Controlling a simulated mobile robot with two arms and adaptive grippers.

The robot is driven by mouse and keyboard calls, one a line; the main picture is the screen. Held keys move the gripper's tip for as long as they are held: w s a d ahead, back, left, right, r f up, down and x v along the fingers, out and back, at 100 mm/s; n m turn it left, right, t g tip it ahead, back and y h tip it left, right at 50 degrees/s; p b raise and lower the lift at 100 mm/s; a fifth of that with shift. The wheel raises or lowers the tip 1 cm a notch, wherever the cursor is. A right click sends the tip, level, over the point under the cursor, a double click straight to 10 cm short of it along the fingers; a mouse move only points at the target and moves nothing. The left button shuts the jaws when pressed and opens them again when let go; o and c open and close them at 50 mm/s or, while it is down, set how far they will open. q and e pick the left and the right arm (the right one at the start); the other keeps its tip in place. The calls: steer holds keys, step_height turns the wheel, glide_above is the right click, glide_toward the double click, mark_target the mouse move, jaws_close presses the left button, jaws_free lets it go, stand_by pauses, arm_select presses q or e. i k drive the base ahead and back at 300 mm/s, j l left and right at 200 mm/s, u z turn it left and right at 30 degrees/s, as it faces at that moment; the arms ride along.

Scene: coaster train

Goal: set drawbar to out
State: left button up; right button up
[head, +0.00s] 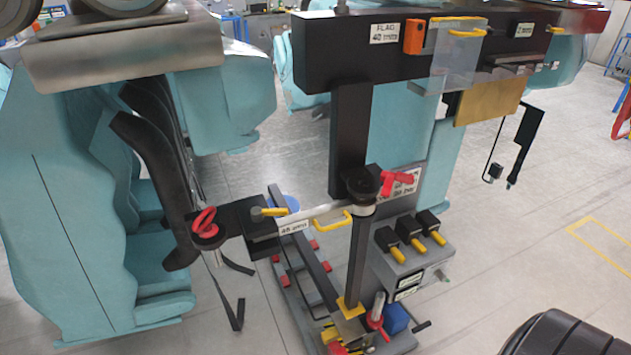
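A pale bar (318,216), which looks like the drawbar, spans from a black block (250,222) at the left to a black upright post (358,255) in the middle. A yellow handle (333,222) and a small white label (293,228) are on it. A yellow-tipped pin (270,211) lies across the block. A red ring (204,222) sits on a vertical pin at the block's left end. I cannot tell whether the bar is in or out. Neither gripper shows.
Teal car bodies (65,225) fill the left. A black beam (345,60) crosses above, with an orange block (414,37). A grey box with several yellow-tipped levers (405,258) stands right of the post. A dark ribbed shape (570,335) fills the lower right corner.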

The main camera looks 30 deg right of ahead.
mark_target(291, 223)
steer(key=z, duration=1.15)
